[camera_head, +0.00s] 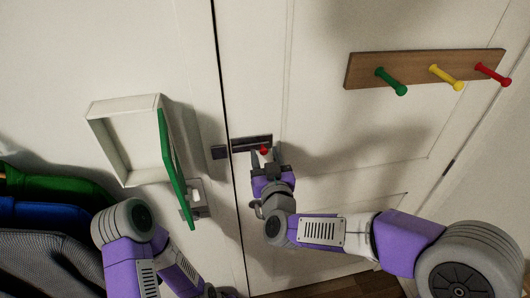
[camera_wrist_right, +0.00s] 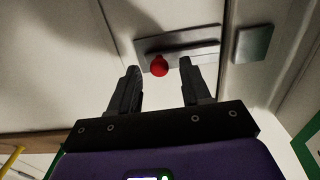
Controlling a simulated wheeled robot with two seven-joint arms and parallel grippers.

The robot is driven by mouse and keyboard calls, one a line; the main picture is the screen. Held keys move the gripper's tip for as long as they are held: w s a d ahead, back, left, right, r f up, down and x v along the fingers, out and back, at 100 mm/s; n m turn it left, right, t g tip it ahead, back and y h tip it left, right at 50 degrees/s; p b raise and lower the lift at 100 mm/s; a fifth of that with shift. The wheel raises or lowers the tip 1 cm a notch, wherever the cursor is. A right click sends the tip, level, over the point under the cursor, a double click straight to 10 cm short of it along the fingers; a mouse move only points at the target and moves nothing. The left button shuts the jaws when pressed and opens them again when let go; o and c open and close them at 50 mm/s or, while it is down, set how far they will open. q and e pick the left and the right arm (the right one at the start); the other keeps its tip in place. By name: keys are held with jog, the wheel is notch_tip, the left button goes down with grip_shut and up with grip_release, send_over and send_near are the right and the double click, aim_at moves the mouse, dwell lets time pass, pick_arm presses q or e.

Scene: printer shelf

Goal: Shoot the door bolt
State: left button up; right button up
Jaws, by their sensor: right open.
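The door bolt (camera_head: 251,143) is a metal plate and bar on the white door, just right of the door's seam. Its red knob (camera_head: 264,151) faces me. The square metal keeper (camera_head: 219,152) is on the other side of the seam. In the right wrist view the bolt (camera_wrist_right: 190,50) and keeper (camera_wrist_right: 253,43) are apart, with no bar visible across the gap. My right gripper (camera_head: 266,162) is open just below the bolt. In the wrist view its fingers point at the red knob (camera_wrist_right: 159,65), one on each side; contact is unclear.
A white wall box (camera_head: 124,108) with an open green door (camera_head: 172,155) is to the left. A metal handle plate (camera_head: 193,203) is below it. A wooden rack (camera_head: 415,67) with coloured pegs is at upper right. Clothes (camera_head: 45,215) hang at lower left.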

jog(key=shift+w, duration=0.5)
jog(key=shift+c, duration=0.4)
grip_shut()
